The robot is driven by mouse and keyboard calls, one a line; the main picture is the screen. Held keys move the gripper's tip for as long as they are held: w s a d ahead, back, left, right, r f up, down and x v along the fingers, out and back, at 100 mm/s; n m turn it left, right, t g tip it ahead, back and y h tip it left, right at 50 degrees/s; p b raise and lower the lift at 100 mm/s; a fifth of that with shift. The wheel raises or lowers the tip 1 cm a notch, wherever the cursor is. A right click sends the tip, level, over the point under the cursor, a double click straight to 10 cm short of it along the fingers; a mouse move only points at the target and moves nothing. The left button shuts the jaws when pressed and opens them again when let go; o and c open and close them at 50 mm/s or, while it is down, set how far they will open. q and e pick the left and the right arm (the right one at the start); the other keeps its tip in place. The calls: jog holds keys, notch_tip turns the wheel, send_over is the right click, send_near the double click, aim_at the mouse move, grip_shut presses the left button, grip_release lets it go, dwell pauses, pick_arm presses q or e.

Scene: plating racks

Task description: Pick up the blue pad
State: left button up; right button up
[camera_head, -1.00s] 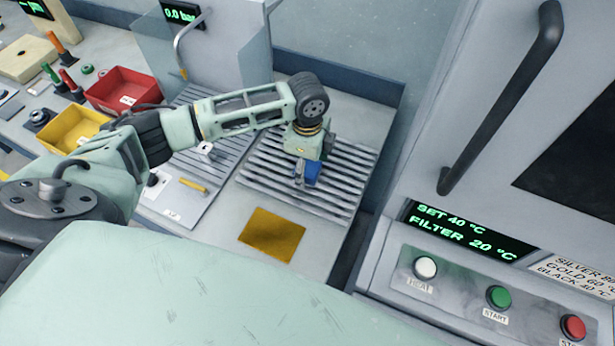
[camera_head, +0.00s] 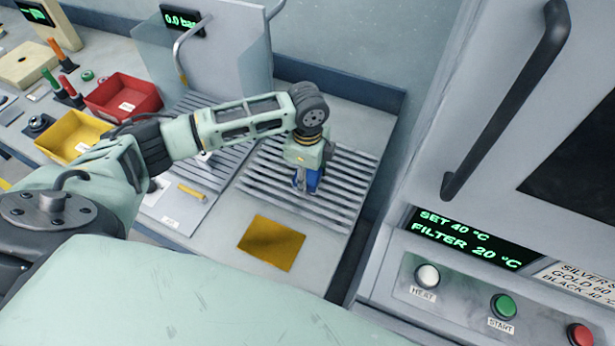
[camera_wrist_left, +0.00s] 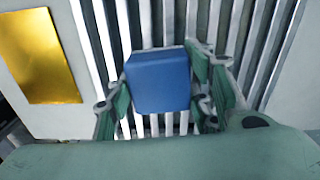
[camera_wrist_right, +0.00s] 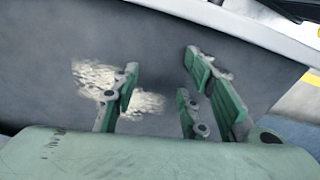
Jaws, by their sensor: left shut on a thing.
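The blue pad (camera_head: 308,181) is a small block over the slatted grey rack, partly hidden by my left gripper (camera_head: 303,184). In the left wrist view the blue pad (camera_wrist_left: 159,82) sits between the green fingers of my left gripper (camera_wrist_left: 163,90), which is shut on it. Slats show around and below the pad; I cannot tell whether it touches them. My right gripper (camera_wrist_right: 158,90) shows in the right wrist view with its fingers apart and nothing between them, over a grey surface with a pale worn patch.
A gold plate (camera_head: 272,243) lies in front of the slatted rack (camera_head: 345,190). A red bin (camera_head: 122,93) and a yellow bin (camera_head: 73,135) stand at left. A clear shield (camera_head: 225,60) stands behind my left arm. A large machine with a handle (camera_head: 505,95) closes off the right.

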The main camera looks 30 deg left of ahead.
aim_at(308, 173)
pick_arm(q)
jog(key=shift+r, duration=0.1)
pick_arm(e)
jog(key=shift+r, duration=0.1)
pick_arm(q)
jog(key=shift+r+p, duration=0.4)
jog(key=shift+p, duration=0.2)
pick_arm(e)
jog(key=shift+r, duration=0.5)
pick_arm(q)
notch_tip(308, 173, up, 4)
jog(key=p, duration=0.5)
jog(key=shift+d+r+p, duration=0.3)
jog(key=shift+d+p, duration=0.05)
jog(key=shift+d, duration=0.15)
jog(key=shift+d+r+p, duration=0.25)
jog(key=shift+d+p, duration=0.1)
jog(key=shift+d, duration=0.15)
jog(key=d+r, duration=0.5)
jog(key=d, duration=0.4)
jog(key=shift+s+d, duration=0.3)
pick_arm(e)
notch_tip(308, 173, up, 6)
jog(key=shift+s+a, duration=0.15)
